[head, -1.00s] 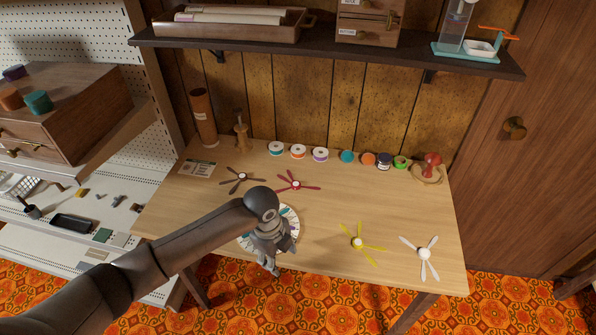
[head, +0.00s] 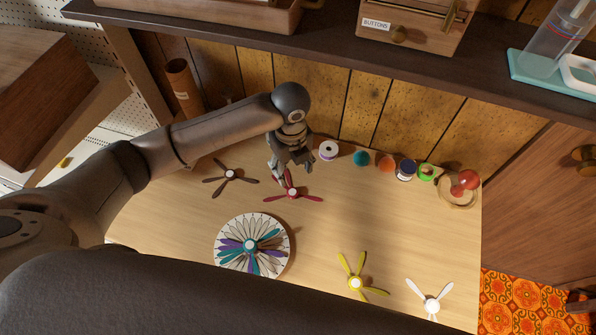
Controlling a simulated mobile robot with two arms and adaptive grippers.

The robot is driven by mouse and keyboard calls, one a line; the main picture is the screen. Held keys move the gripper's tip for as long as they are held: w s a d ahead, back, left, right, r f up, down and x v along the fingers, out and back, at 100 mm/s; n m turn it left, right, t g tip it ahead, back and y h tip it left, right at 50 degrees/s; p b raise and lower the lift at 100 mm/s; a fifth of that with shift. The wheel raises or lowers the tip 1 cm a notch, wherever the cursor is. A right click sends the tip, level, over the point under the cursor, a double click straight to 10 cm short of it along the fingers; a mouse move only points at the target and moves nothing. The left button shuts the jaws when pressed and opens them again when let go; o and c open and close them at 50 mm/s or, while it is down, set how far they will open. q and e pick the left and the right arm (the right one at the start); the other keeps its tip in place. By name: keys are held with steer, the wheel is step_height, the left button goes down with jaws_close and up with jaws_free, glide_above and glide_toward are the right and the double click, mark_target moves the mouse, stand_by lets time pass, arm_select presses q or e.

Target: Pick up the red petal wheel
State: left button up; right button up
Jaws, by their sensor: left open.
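The red petal wheel (head: 293,193), with several thin petals and a pale hub, lies flat on the wooden table (head: 180,222) near its back half. My left gripper (head: 289,176) is open and empty, with its fingers pointing down over the back edge of the red wheel. The fingers overlap its rear petal in the picture. I cannot tell whether they touch it. My right gripper is not in view.
A dark brown wheel (head: 230,174) lies left of the red one. A round petal dial (head: 223,226) is nearer me; yellow (head: 355,283) and white (head: 432,305) wheels lie at right. Spools such as a teal one (head: 361,158) line the back. A shelf (head: 330,40) overhangs.

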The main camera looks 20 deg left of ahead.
arm_select(q)
glide_above(292, 191)
step_height(292, 191, down, 4)
steer(key=shift+d+f, duration=0.1)
steer(key=shift+f, duration=0.15)
step_height(292, 191, down, 5)
steer(key=shift+r+p, duration=0.15)
steer(key=shift+p, duration=0.75)
steer(key=shift+f, duration=0.6)
steer(key=shift+c, duration=0.4)
steer(key=c, duration=0.8)
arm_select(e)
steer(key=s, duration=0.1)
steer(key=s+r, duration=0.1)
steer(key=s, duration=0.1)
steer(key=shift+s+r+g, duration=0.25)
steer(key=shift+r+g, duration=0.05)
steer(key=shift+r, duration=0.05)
